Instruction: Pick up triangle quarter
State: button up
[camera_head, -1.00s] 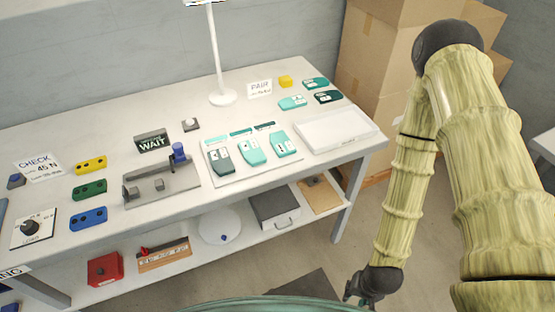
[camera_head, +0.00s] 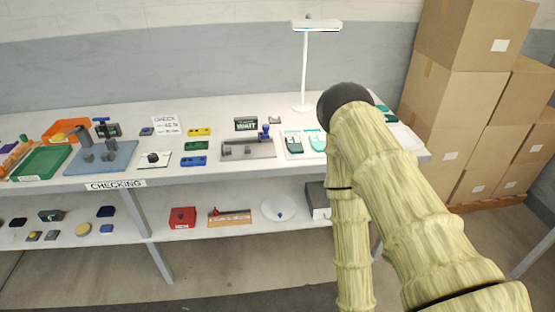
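Two teal pieces stand on a pale board at the right of the bench top: a dark one (camera_head: 293,144) and a lighter one (camera_head: 316,142). Their marks are too small to read, so I cannot tell which piece is the triangle quarter. My arm covers the board's right part and whatever lies there. My gripper is out of view; my forearm runs down past the bottom edge of the picture.
A grey press fixture with a blue knob (camera_head: 265,131) stands left of the board. A white lamp (camera_head: 304,70) rises behind it. Green (camera_head: 194,147) and blue (camera_head: 194,160) blocks lie further left. Cardboard boxes (camera_head: 460,80) stack at the right. A lower shelf (camera_head: 150,225) holds several items.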

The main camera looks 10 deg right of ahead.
aim_at(317, 142)
jog(key=u, duration=0.7)
jog(key=i, duration=0.85)
jog(key=z, duration=0.25)
